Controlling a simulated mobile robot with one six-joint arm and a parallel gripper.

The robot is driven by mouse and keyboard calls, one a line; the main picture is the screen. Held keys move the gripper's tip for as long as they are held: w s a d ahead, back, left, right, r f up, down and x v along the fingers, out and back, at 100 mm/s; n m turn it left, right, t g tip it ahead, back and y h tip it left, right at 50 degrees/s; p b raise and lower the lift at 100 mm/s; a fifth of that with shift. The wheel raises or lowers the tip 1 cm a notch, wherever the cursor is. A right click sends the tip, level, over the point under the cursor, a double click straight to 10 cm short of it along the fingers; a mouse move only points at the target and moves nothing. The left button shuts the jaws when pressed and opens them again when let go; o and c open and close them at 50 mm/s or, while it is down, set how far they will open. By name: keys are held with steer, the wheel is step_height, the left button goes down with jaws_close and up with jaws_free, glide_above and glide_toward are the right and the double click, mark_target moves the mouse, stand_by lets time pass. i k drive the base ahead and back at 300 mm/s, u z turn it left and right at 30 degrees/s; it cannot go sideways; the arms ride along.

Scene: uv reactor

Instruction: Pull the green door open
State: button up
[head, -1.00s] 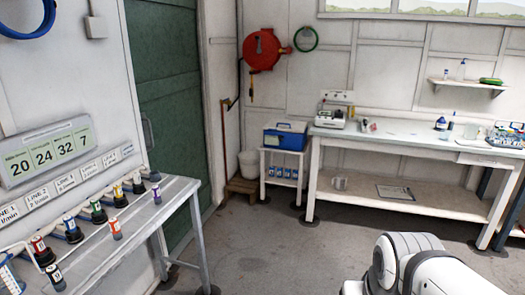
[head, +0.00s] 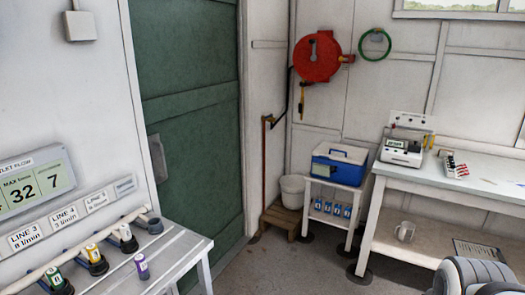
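The green door (head: 196,120) is in the left wall in the head view. It looks shut in its white frame. A grey plate or handle (head: 158,158) sits at the door's left edge, seen at a steep angle. The lower left of the door is hidden behind the bench with the vials. My gripper is not in view; only a white and grey rounded part of my arm shows at the bottom right corner.
A grey bench (head: 172,262) with capped vials stands before the door's lower left. A white bucket (head: 292,190) on a wooden step and a small stand with a blue box (head: 339,164) are right of the door. Floor between is clear.

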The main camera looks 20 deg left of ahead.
mark_target(185, 51)
steer(key=i, duration=2.2)
steer(key=u, duration=2.2)
steer(key=i, duration=1)
steer(key=z, duration=0.05)
